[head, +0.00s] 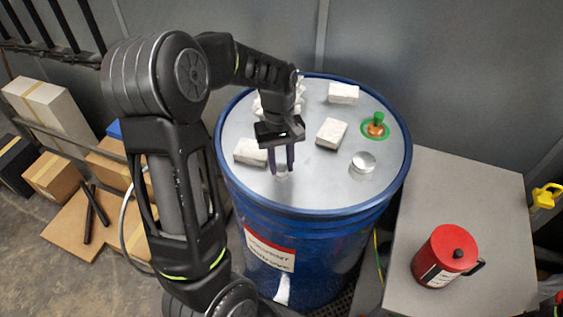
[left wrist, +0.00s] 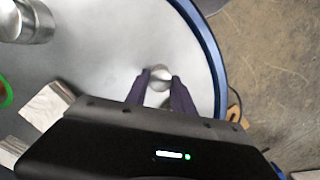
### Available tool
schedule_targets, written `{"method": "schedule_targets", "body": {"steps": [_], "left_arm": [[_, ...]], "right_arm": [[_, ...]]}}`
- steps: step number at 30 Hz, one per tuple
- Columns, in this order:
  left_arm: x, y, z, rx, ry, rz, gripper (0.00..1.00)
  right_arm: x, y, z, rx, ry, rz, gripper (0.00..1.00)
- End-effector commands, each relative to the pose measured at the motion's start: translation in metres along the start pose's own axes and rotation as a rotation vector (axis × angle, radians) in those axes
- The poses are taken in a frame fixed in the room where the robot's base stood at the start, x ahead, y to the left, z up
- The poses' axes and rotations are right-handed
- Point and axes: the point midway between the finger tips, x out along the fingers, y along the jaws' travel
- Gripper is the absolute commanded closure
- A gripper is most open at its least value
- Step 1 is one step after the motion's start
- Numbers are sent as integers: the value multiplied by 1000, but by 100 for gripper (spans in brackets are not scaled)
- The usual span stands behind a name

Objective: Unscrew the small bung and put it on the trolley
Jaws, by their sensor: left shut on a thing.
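The small bung (head: 282,176) is a small silvery piece at the near left part of the grey lid (head: 320,190) of a blue drum (head: 300,235). My left gripper (head: 283,168) points down over the lid, its two dark fingers shut on the bung's sides. In the left wrist view, the round metal bung (left wrist: 159,76) shows between the fingertips (left wrist: 160,82). I cannot tell whether it is seated or loose. A grey flat top at the right, apparently the trolley (head: 465,195), stands beside the drum. My right gripper is not in view.
Several pale blocks (head: 331,133) lie on the lid. A larger silvery bung (head: 363,162) and a green-and-copper fitting (head: 376,127) are on its right. A red can (head: 446,256) stands on the trolley's near part; its far part is clear. Boxes (head: 53,177) stand left.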

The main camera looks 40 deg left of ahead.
Motion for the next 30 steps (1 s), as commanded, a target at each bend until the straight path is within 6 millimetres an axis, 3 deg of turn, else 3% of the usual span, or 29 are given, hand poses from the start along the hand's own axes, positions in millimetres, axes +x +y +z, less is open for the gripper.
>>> {"method": "schedule_targets", "body": {"steps": [7, 17, 27, 30], "left_arm": [[-1, -1, -1, -310, 2, 38, 100], [0, -1, 0, -347, 1, 42, 100], [-1, -2, 0, -710, 2, 87, 100], [-1, -2, 0, -738, 2, 90, 100]], "right_arm": [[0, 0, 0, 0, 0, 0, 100], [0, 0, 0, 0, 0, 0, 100], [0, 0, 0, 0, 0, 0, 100], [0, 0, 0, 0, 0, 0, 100]]}}
